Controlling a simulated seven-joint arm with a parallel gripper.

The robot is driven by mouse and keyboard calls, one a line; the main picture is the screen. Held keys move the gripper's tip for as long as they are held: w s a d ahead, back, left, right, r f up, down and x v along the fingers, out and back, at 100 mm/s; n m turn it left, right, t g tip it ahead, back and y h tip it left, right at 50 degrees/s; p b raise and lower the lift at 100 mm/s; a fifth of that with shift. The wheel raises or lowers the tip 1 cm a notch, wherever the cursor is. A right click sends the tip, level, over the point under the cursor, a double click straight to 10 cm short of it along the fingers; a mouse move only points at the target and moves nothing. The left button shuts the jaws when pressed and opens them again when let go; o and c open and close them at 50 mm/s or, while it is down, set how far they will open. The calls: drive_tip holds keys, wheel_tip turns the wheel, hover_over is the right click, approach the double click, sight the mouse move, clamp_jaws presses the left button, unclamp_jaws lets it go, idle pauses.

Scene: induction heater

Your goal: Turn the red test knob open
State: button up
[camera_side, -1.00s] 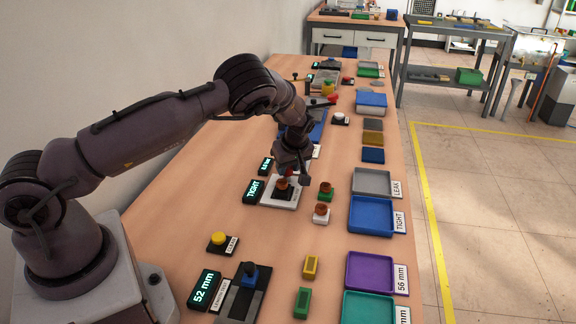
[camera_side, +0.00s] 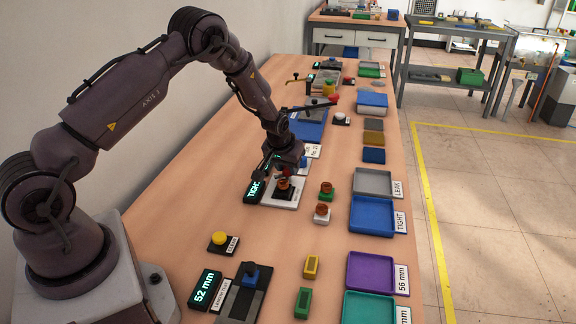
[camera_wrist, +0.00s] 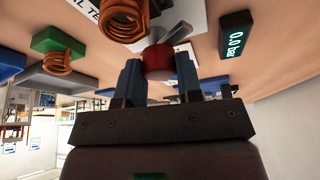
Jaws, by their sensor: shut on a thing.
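The red test knob (camera_wrist: 158,62) shows in the wrist view between the two fingers of my gripper (camera_wrist: 159,72), which is shut on it. In the side view my gripper (camera_side: 281,174) is tilted, low over the back of the white test fixture (camera_side: 281,203). The knob is mostly hidden there by the gripper. A copper coil part (camera_side: 284,186) sits on the fixture, and a coil (camera_wrist: 124,14) shows close beside the knob in the wrist view. A display in the wrist view (camera_wrist: 236,40) reads 0.0 bar.
Two coil parts, one on a green base (camera_side: 326,194) and one on a white base (camera_side: 321,214), stand right of the fixture. The LEAK tray (camera_side: 373,194) and blue TIGHT tray (camera_side: 351,215) lie further right. A blue station (camera_side: 310,132) with a lever stands behind.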

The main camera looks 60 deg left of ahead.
drive_tip(key=m+h, duration=0.1)
drive_tip(key=m, duration=0.2)
drive_tip(key=m+h, duration=0.1)
drive_tip(key=m, duration=0.2)
drive_tip(key=shift+a+t, duration=0.1)
drive_tip(key=shift+t, duration=0.2)
drive_tip(key=shift+m, duration=0.3)
drive_tip(key=o, duration=0.9)
drive_tip(key=v, duration=1.3)
drive_tip(key=shift+a, duration=0.25)
